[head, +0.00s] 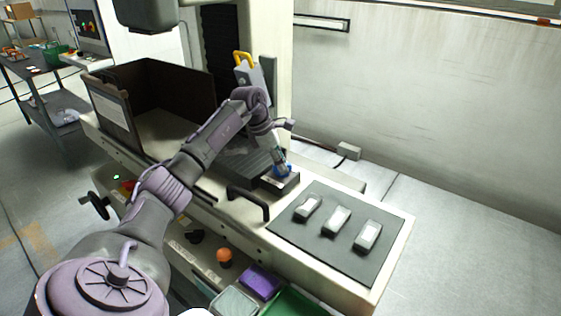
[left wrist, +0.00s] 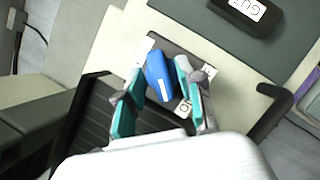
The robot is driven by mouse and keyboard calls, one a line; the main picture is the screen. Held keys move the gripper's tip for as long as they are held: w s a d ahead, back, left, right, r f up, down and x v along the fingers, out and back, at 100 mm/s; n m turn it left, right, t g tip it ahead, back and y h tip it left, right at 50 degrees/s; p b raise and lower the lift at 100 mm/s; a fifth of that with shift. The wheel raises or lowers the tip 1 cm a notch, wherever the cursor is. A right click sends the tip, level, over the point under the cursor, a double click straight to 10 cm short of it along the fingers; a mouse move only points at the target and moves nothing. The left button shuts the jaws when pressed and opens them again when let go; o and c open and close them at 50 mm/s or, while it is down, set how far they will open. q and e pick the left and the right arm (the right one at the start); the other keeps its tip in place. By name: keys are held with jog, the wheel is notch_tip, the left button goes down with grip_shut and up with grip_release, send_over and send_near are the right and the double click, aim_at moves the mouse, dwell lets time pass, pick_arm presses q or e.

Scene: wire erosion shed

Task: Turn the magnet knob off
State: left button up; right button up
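The blue magnet knob (left wrist: 158,73) has a white stripe and sits on a dark magnet block (left wrist: 185,48). In the head view, the blue knob (head: 283,170) shows partly under my left gripper (head: 280,164). My right gripper is in neither view.
A dark mat (head: 315,245) with several labelled blocks lies right of the magnet block. A black handle (head: 248,202) stands in front. A dark open-topped enclosure (head: 150,90) is at the left. A purple bin (head: 260,281) and a green bin (head: 295,303) are below the front edge.

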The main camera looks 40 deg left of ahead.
pick_arm(q)
grip_shut()
jog(key=shift+n, duration=0.5)
jog(key=n+y, duration=0.1)
jog(key=n, duration=0.2)
jog(key=shift+r+t+p, duration=0.1)
jog(key=shift+t+p, duration=0.2)
jog(key=shift+p, duration=0.05)
jog(key=n+y, duration=0.1)
jog(key=n, duration=0.2)
jog(key=shift+d+n+y, duration=0.15)
jog(key=shift+n+y, duration=0.15)
jog(key=shift+y, duration=0.1)
jog(key=n+y, duration=0.1)
jog(key=n, duration=0.1)
jog(key=n+y, duration=0.1)
jog(key=n, duration=0.2)
jog(key=shift+d, duration=0.1)
jog(key=n, duration=0.2)
jog(key=n+g+y, duration=0.1)
jog(key=n, duration=0.2)
jog(key=shift+d+y, duration=0.1)
jog(key=shift+y, duration=0.2)
jog(key=shift+w+n, duration=0.1)
jog(key=shift+n, duration=0.2)
